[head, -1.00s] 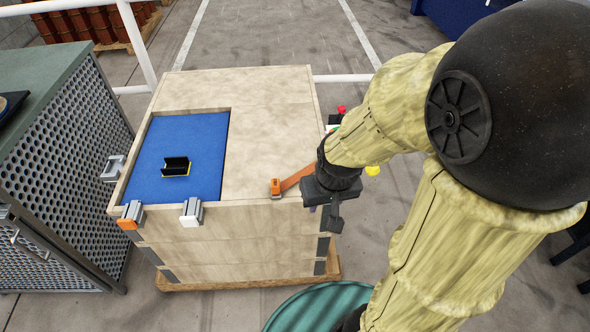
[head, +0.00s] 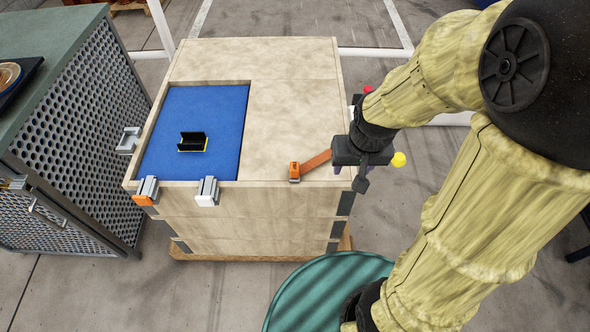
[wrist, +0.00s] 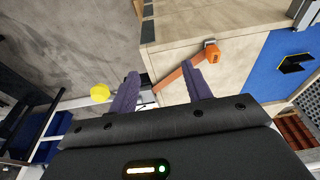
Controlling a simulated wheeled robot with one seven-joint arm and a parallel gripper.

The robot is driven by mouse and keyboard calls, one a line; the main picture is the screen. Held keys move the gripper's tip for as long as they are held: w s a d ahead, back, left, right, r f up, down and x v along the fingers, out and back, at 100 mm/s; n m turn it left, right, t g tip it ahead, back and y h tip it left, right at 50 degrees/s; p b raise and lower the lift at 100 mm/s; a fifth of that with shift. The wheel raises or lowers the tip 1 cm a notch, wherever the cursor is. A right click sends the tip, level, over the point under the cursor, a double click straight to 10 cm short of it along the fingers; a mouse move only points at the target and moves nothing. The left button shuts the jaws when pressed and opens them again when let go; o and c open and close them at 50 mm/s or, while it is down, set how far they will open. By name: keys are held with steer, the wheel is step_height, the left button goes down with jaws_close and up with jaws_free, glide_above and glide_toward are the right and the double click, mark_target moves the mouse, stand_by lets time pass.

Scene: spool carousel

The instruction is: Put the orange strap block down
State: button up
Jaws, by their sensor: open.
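The orange strap block (head: 294,172) rests at the front edge of the wooden crate's top (head: 290,125). Its flat orange strap (head: 317,161) runs from it to the right, toward my gripper (head: 360,155). In the wrist view the block (wrist: 213,54) lies beyond the right finger, and the strap (wrist: 168,79) slants down between the fingers. My gripper (wrist: 160,75) is open at the crate's right edge, with its purple fingers apart. The block is outside the fingers. Whether a finger touches the strap I cannot tell.
A blue recess (head: 215,115) in the crate top holds a black-and-yellow bracket (head: 193,142). An orange-and-grey clamp (head: 146,190) and a white one (head: 207,192) sit on the front edge. A perforated cabinet (head: 80,130) stands left, a green drum (head: 325,290) in front.

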steer(key=w+a+r+p, duration=0.2)
steer(key=w+a+p, duration=0.1)
steer(key=w+a, duration=0.35)
steer(key=g+p, duration=0.1)
steer(key=p, duration=0.1)
glide_above(294, 166)
steer(key=s, duration=0.2)
steer(key=shift+w+a+r, duration=0.1)
steer(key=shift+w+a, duration=0.05)
steer(key=shift+a, duration=0.25)
steer(key=f, duration=0.4)
steer(key=w+f, duration=0.1)
steer(key=f, duration=0.7)
steer(key=shift+w+d+f, duration=0.1)
steer(key=shift+w, duration=0.15)
steer(key=shift+w+d+f, duration=0.1)
steer(key=shift+d+f, duration=0.1)
steer(key=shift+f, duration=1.1)
steer(key=shift+w+d+f, duration=0.1)
steer(key=shift+d+f, duration=0.05)
steer(key=shift+f, duration=1.15)
